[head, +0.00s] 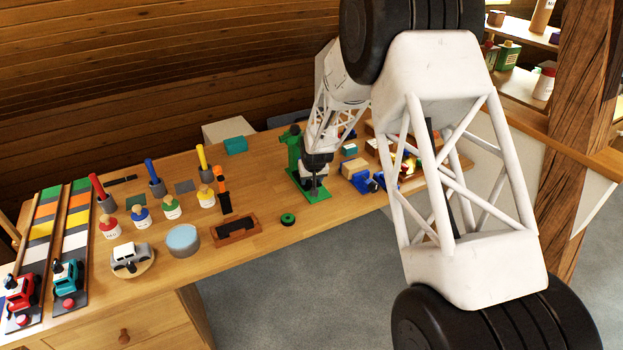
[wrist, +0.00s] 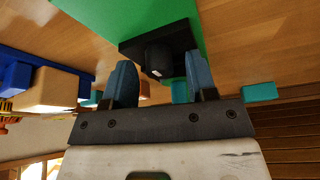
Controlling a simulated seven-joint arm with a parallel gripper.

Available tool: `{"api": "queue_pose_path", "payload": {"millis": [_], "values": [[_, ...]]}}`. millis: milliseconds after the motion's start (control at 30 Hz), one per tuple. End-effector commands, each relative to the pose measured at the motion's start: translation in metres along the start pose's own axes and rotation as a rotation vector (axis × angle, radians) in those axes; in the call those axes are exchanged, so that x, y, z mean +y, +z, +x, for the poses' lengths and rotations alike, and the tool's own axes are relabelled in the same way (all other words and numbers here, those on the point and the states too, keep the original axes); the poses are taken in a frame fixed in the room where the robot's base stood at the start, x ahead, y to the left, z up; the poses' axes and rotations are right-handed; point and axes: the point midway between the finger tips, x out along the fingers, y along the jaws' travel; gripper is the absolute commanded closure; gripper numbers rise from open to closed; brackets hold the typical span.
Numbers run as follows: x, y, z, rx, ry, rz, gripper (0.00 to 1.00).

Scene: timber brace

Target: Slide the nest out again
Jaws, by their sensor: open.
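The green press (head: 294,148) stands on the workbench with its green base (head: 319,196) toward the front edge. In the wrist view a dark block with a rounded knob (wrist: 158,57) lies against a green surface (wrist: 140,18); it looks like the nest, though I cannot be sure. My gripper (wrist: 163,82) is open, with one blue-grey finger on each side of the knob and gaps between. In the head view my gripper (head: 314,186) is down at the press base and hides part of it. The nest cannot be made out there.
Blue and tan blocks (head: 358,172) stand close right of the press. A teal block (head: 236,145) is behind. My arm hides the bench's right part.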

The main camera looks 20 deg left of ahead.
Motion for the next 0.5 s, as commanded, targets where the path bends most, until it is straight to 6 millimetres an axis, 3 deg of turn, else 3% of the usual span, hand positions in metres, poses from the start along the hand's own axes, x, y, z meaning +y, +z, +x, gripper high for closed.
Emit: {"api": "queue_pose_path", "payload": {"millis": [33, 333, 500], "values": [[0.0000, 0.0001, 0.0000, 0.000, 0.000, 0.000, 0.52], [0.0000, 0.0002, 0.0000, 0.000, 0.000, 0.000, 0.98], [0.0001, 0.0003, 0.0000, 0.000, 0.000, 0.000, 1.00]]}}
